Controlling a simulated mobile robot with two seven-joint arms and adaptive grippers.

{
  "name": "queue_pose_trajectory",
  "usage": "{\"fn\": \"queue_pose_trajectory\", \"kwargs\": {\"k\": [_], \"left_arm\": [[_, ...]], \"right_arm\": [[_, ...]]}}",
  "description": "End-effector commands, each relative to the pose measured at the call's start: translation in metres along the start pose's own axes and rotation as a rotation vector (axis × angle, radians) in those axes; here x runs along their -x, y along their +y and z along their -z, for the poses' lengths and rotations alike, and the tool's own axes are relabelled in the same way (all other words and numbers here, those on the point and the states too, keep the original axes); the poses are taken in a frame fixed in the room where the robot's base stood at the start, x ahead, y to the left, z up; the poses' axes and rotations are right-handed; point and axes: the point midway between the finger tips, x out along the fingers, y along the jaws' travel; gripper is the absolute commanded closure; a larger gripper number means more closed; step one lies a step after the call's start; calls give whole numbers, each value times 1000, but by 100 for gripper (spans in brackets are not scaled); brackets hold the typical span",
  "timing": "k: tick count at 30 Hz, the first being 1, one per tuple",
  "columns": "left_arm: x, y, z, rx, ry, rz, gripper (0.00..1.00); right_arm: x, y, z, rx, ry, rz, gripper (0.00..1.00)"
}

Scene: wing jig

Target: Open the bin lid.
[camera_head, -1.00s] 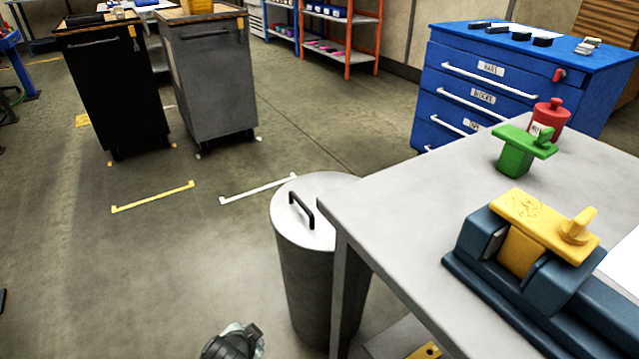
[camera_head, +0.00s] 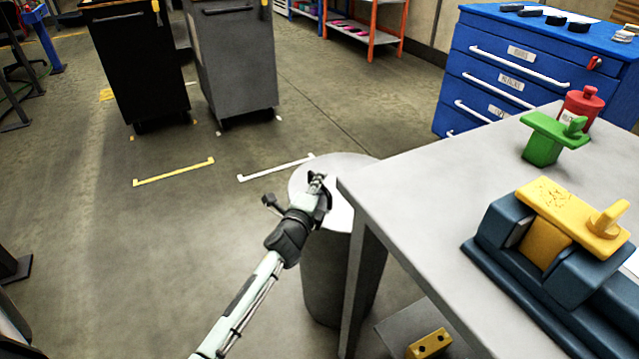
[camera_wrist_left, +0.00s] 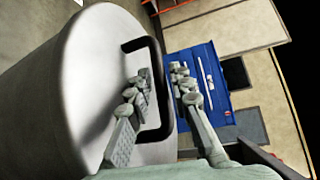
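The grey round bin (camera_head: 328,275) stands on the floor against the left side of the workbench. Its pale lid (camera_head: 348,167) lies flat on top. My left gripper (camera_head: 318,185) is over the lid and hides the handle in the head view. In the left wrist view the dark handle (camera_wrist_left: 157,82) stands out from the lid (camera_wrist_left: 95,60). There the left gripper (camera_wrist_left: 160,78) is open, one finger on the inner side of the handle bar and the other on its outer side. Gaps seem to show between bar and fingers. My right gripper is in neither view.
The workbench (camera_head: 420,185) edge is close to the right of the bin and gripper. A blue vise (camera_head: 550,285), a green block (camera_head: 545,140) and a red bottle (camera_head: 580,108) stand on it. A blue drawer cabinet (camera_head: 490,85) is behind.

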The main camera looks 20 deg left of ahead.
Motion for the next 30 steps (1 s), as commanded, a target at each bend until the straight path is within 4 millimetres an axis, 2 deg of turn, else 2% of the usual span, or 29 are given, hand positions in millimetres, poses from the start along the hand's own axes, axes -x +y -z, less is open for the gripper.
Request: {"fn": "queue_pose_trajectory", "kwargs": {"k": [3, 11, 15, 16, 30], "left_arm": [[-6, 0, 0, 0, 0, -1, 80], [-7, 0, 0, 1, 0, -1, 81], [-7, 0, 0, 1, 0, -1, 98], [-7, 0, 0, 1, 0, -1, 100], [-8, -1, 1, 1, 0, -1, 100]], "right_arm": [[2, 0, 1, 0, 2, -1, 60], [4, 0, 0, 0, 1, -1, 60], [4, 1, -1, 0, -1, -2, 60], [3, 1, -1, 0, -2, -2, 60], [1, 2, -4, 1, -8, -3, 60]]}}
